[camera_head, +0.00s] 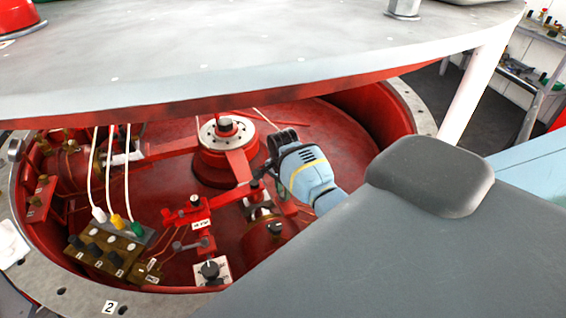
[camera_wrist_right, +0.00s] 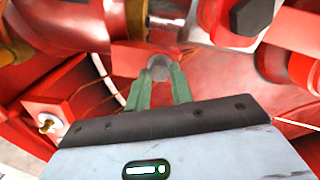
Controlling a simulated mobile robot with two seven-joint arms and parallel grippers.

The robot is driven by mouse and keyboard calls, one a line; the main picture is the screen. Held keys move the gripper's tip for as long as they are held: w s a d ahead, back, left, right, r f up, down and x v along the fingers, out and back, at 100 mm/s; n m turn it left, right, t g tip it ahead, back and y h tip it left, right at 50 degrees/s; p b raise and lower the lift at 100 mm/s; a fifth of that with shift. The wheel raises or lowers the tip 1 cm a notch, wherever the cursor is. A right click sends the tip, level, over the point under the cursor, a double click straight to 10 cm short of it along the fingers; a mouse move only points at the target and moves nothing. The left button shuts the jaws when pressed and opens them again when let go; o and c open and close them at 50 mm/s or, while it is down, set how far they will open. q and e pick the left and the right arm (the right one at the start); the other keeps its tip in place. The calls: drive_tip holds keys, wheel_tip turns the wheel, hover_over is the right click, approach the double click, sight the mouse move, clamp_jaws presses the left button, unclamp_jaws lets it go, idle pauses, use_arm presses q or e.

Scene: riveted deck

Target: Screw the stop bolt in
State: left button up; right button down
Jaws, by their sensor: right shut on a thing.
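My right gripper (camera_head: 262,182) reaches down from the right into the round red well. It also shows in the right wrist view (camera_wrist_right: 164,78). There, its two green fingers are shut on the stop bolt (camera_wrist_right: 159,67), whose round grey end shows between the tips. The bolt's end is against or close in front of a red block (camera_wrist_right: 136,57); I cannot tell how deep its thread sits. In the head view the bolt is too small or hidden at the fingertips to make out. My left gripper is not in view.
A large grey lid (camera_head: 250,60) overhangs the well's far side. A red hub (camera_head: 226,140) stands mid-well. A brass connector block (camera_head: 98,250) with white cables is at left, a black knob (camera_head: 210,269) at front. A red bracket (camera_head: 190,213) stands left of the gripper.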

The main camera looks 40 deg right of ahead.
drive_tip(key=m, duration=0.3)
drive_tip(key=r+m, duration=0.1)
drive_tip(key=m, duration=0.1)
drive_tip(key=shift+w+d+m, duration=0.1)
drive_tip(key=shift+w+m, duration=0.15)
drive_tip(key=shift+m, duration=0.05)
drive_tip(key=m, duration=0.4)
drive_tip(key=shift+m, duration=0.3)
drive_tip(key=m, duration=0.5)
drive_tip(key=shift+f, duration=0.1)
drive_tip(key=m, duration=0.6)
drive_tip(key=shift+f+m+b, duration=0.1)
drive_tip(key=shift+m+b, duration=0.25)
drive_tip(key=shift+m, duration=0.05)
drive_tip(key=shift+s+f+m+b, duration=0.15)
drive_tip(key=shift+m+b, duration=0.15)
drive_tip(key=shift+m, duration=0.5)
drive_tip(key=shift+f+m+b, duration=0.15)
drive_tip(key=shift+m+b, duration=0.6)
drive_tip(key=shift+m, duration=0.35)
drive_tip(key=shift+r+m+b, duration=0.2)
drive_tip(key=shift+m+b, duration=0.5)
drive_tip(key=shift+m, duration=0.1)
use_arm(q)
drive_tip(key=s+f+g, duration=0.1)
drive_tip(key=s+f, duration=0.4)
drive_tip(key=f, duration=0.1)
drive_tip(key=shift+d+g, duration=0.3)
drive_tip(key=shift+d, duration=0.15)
